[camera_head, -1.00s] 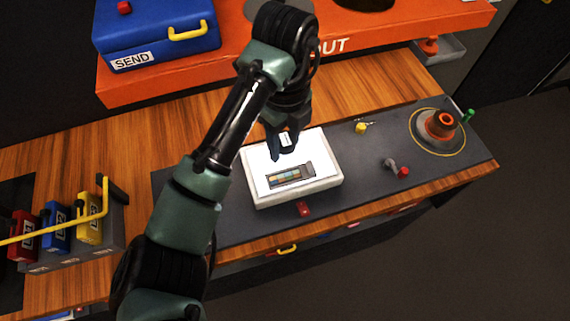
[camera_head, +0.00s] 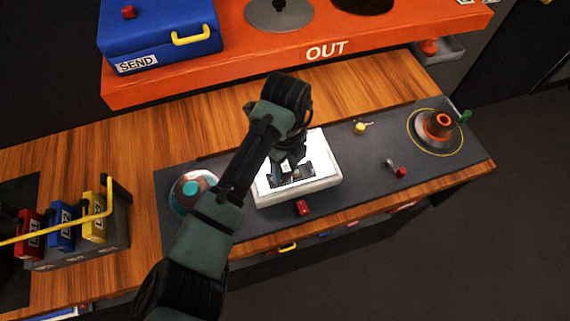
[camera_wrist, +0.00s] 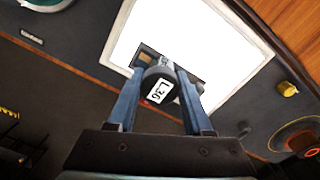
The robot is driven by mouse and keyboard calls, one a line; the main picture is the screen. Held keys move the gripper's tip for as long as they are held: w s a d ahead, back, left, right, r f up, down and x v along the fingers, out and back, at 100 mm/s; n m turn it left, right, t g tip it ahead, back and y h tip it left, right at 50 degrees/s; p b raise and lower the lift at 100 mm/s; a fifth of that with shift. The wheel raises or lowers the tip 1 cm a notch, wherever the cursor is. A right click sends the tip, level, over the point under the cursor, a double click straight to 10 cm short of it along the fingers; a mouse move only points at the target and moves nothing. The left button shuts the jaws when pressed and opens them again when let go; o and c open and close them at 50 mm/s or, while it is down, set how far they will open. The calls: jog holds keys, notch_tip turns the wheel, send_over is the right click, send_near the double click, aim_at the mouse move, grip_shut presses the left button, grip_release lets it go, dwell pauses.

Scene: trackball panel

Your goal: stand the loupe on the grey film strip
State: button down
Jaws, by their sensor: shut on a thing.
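My gripper (camera_wrist: 160,76) is shut on the loupe (camera_wrist: 152,74), a short dark cylinder with a white label. In the head view my gripper (camera_head: 291,168) is over the middle of the lit white light box (camera_head: 322,160). The film strip (camera_head: 303,179) lies on the light box, partly hidden by my gripper. In the wrist view parts of the strip (camera_wrist: 148,56) show behind the loupe, with the loupe in front of its middle. I cannot tell whether the loupe touches the strip.
A red switch (camera_head: 303,208) sits before the light box. To the right are a yellow knob (camera_head: 360,128), a red-tipped lever (camera_head: 400,171) and an orange-grey trackball unit (camera_head: 438,126). A teal-topped round thing (camera_head: 189,190) stands left. The orange shelf (camera_head: 280,55) is behind.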

aim_at(286, 165)
jog(key=shift+c, duration=1.5)
grip_release()
jog(key=shift+f, duration=0.1)
notch_tip(286, 165, up, 12)
jog(key=b, duration=0.1)
jog(key=shift+r, duration=0.2)
jog(key=shift+d, duration=0.1)
